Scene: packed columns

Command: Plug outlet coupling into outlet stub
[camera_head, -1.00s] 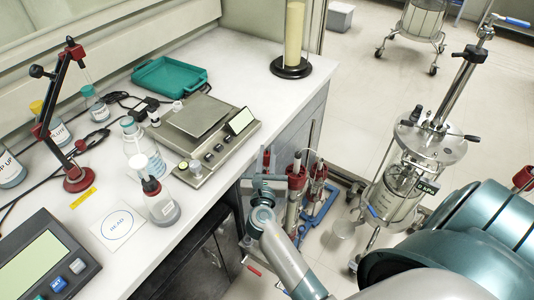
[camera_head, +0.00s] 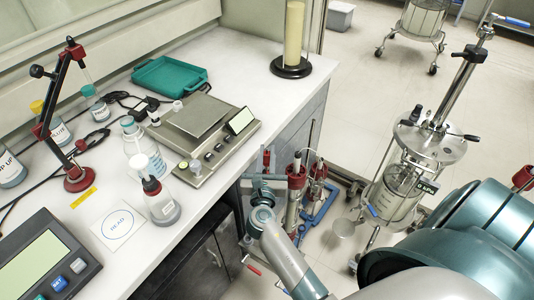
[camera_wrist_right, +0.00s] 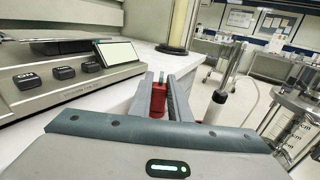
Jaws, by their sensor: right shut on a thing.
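My right gripper (camera_head: 266,168) is beside the front edge of the bench, left of the packed columns. In the right wrist view it (camera_wrist_right: 160,88) is shut on a small red fitting (camera_wrist_right: 158,99), probably the outlet coupling, with a pale tip above it. The head view hardly shows this fitting. A column with a red collar (camera_head: 296,169) stands just right of the gripper, and a second red-topped column (camera_head: 318,171) stands beyond it. I cannot make out the outlet stub for certain. My left gripper is not in view.
The bench (camera_head: 235,60) carries a balance (camera_head: 205,130), a teal tray (camera_head: 170,76) and several bottles, one with a red cap (camera_head: 160,200). A tall glass column (camera_head: 294,45) stands at its far corner. A wheeled steel vessel (camera_head: 400,190) stands right, with open floor behind.

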